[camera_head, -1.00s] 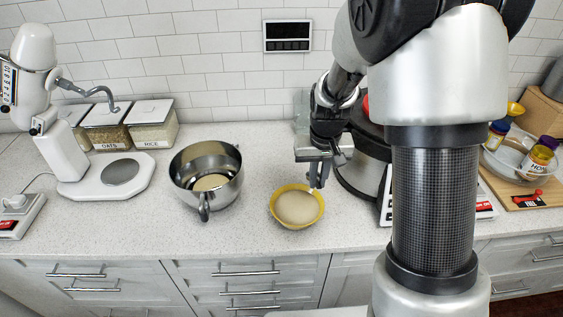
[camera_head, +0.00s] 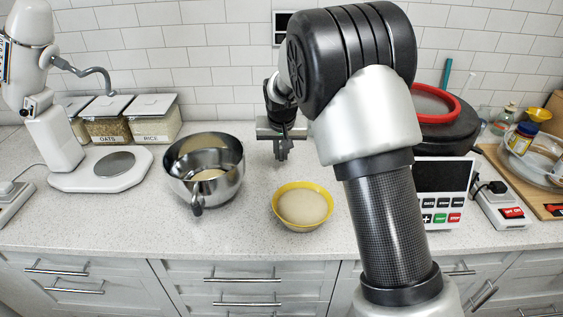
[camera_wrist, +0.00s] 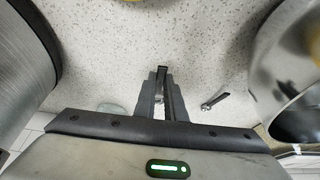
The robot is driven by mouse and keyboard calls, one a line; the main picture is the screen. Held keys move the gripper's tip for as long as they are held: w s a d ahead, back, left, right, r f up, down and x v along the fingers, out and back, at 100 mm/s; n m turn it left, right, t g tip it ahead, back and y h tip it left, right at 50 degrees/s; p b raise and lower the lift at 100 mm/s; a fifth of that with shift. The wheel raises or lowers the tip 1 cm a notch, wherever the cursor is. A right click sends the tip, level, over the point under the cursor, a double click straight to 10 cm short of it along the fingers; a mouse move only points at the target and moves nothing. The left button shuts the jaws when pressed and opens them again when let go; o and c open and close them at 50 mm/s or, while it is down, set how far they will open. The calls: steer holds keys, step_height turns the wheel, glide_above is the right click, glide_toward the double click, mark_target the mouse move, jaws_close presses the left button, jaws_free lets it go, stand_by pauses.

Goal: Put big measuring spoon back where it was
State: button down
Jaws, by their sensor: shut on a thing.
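My gripper (camera_head: 282,154) is over the back of the counter, between the steel mixing bowl and my arm, behind the yellow bowl. In the wrist view its dark fingers (camera_wrist: 165,100) are closed on a thin, dark metallic piece that shows between their tips, apparently the big measuring spoon (camera_wrist: 161,77). Most of it is hidden by the fingers. A small metal spoon-like item (camera_wrist: 214,100) lies on the counter to the right of the fingers in that view. A pale round shape (camera_wrist: 110,108) shows left of them; I cannot tell what it is.
The steel mixing bowl (camera_head: 178,187) stands to the left. The yellow bowl (camera_head: 302,223), filled with something pale, stands nearer the front. A dark round appliance with a red rim (camera_head: 452,113) stands right, behind a display unit (camera_head: 442,190). Bare counter surrounds my gripper.

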steer(key=shift+f, duration=1.65)
steer(key=shift+f, duration=0.2)
steer(key=c, duration=1.8)
jaws_free()
steer(key=shift+r, duration=0.1)
